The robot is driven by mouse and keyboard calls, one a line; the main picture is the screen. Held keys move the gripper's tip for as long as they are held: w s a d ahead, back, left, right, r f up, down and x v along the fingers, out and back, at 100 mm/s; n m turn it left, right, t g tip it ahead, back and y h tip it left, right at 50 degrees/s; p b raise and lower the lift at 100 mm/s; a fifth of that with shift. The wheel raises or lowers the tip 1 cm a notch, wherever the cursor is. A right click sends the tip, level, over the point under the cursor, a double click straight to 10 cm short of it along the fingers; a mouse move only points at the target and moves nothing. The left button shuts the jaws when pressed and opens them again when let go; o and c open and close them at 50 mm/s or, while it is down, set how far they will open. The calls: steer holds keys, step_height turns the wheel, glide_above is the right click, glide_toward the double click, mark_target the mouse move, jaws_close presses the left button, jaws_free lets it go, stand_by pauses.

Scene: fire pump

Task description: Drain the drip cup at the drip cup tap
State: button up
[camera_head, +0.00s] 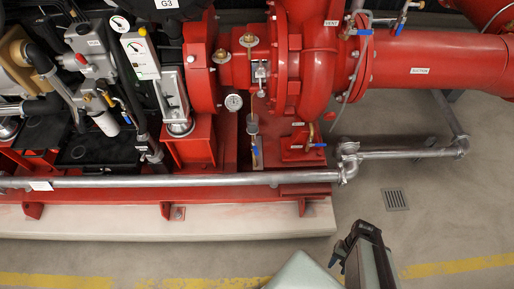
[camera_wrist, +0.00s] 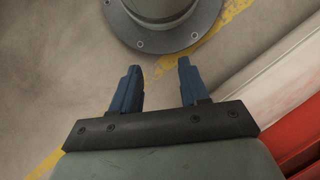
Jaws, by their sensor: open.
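Under the red pump, a small cup-like fitting (camera_head: 252,124) stands above a thin pipe; it looks like the drip cup. A small valve with a blue handle (camera_head: 255,151) is on that pipe below it, seemingly the drip cup tap. Its handle position is too small to tell. My gripper (camera_head: 335,260) is at the bottom of the head view, in front of and to the right of the pump, well apart from the cup and tap. In the wrist view, my gripper (camera_wrist: 158,66) has its two blue fingers spread with nothing between them. Neither cup nor tap shows there.
A long grey pipe (camera_head: 220,180) runs along the front of the red base, between the tap and my gripper. Another blue-handled valve (camera_head: 316,146) is to the right. A pale plinth (camera_head: 130,222) lies below. The floor with a drain grate (camera_head: 395,199) is clear.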

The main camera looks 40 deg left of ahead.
steer(key=w+a+r+n+t, duration=0.2)
steer(key=w+a, duration=0.4)
steer(key=a, duration=0.3)
step_height(320, 180, up, 20)
steer(key=n+t+y, duration=0.2)
steer(key=n+t, duration=0.2)
steer(key=n, duration=0.3)
glide_above(256, 152)
step_height(256, 152, down, 13)
steer(key=shift+f, duration=0.15)
steer(key=shift+c, duration=0.3)
jaws_close()
